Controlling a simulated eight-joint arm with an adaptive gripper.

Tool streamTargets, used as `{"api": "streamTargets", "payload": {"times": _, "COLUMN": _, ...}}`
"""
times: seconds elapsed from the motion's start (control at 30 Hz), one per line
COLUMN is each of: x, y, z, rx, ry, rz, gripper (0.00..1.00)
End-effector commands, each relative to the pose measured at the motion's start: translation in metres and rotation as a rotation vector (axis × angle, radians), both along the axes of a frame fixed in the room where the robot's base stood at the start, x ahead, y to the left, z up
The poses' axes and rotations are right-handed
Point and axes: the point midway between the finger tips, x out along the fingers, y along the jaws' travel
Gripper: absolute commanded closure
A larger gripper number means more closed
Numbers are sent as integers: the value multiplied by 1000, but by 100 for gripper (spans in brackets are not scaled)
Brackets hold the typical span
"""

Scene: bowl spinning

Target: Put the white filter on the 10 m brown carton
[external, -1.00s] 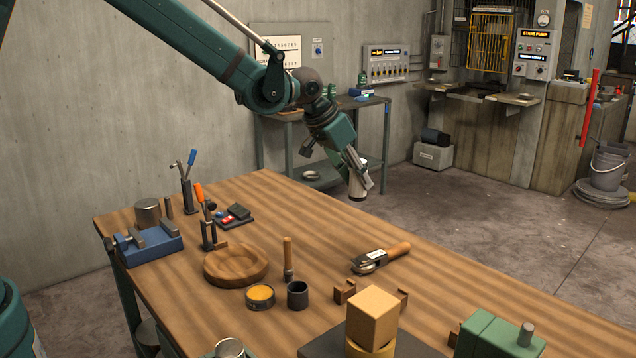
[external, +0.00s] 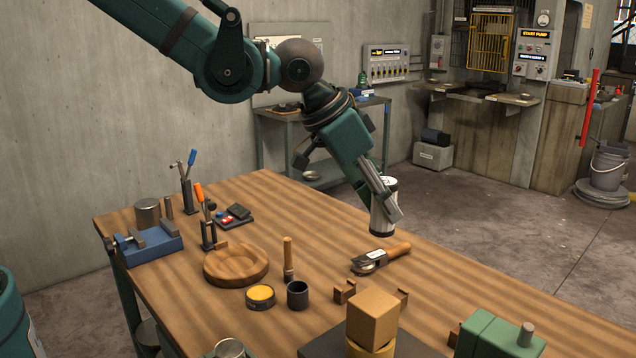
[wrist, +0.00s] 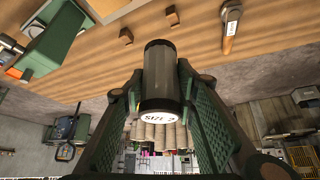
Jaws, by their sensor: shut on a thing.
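The filter (external: 383,216), a white cylinder with dark ends in the external view, is held by my gripper (external: 384,203) above the far right part of the workbench. In the wrist view it is a dark-shaded cylinder (wrist: 160,70) between the green fingers of my gripper (wrist: 160,92), with "SIZE 2" on its near end. A tan-brown cube-shaped carton (external: 372,312) stands on a round yellow thing near the front of the bench. No lettering on the carton can be read. The filter is well behind the carton and apart from it.
The carton's stack rests on a dark plate (external: 410,347). A green box (external: 497,336) stands to its right. Small brown brackets (external: 345,291) and a wooden-handled tool (external: 382,258) lie behind. A dark cup (external: 298,295), yellow tin (external: 260,296) and wooden bowl (external: 236,265) stand left.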

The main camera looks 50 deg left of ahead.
Motion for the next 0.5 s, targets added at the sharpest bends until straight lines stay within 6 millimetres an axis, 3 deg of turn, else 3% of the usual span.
{"api": "streamTargets", "payload": {"times": 0.2, "x": -49, "y": -38, "z": 14, "rx": -1, "ry": -1, "rz": -57, "gripper": 84}}
{"api": "streamTargets", "payload": {"times": 0.5, "x": -83, "y": -61, "z": 22, "rx": 0, "ry": -1, "rz": -96, "gripper": 84}}
